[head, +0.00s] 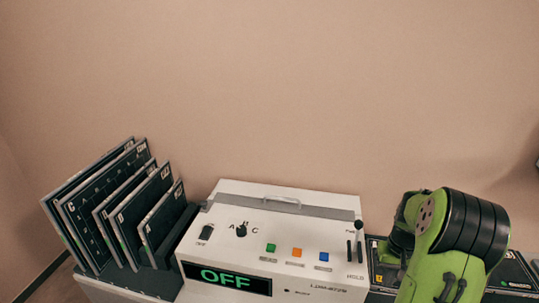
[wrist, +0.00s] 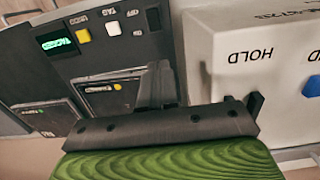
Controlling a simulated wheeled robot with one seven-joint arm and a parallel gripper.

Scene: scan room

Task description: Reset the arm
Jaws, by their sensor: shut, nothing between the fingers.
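My green and black arm (head: 452,245) is raised at the right side of the head view, to the right of the white control box. My gripper is hidden behind or below the arm in that view. In the wrist view, my gripper (wrist: 158,70) is shut, with its dark fingers together and nothing between them. It points over a dark panel (wrist: 95,65), beside the white control box (wrist: 235,60). I cannot tell whether the fingertips touch anything.
The white control box also shows in the head view (head: 330,209), with an OFF display (head: 228,278), knob, coloured buttons and a HOLD lever (head: 359,240). A rack of several dark plates (head: 105,215) stands at left. The wall behind is bare.

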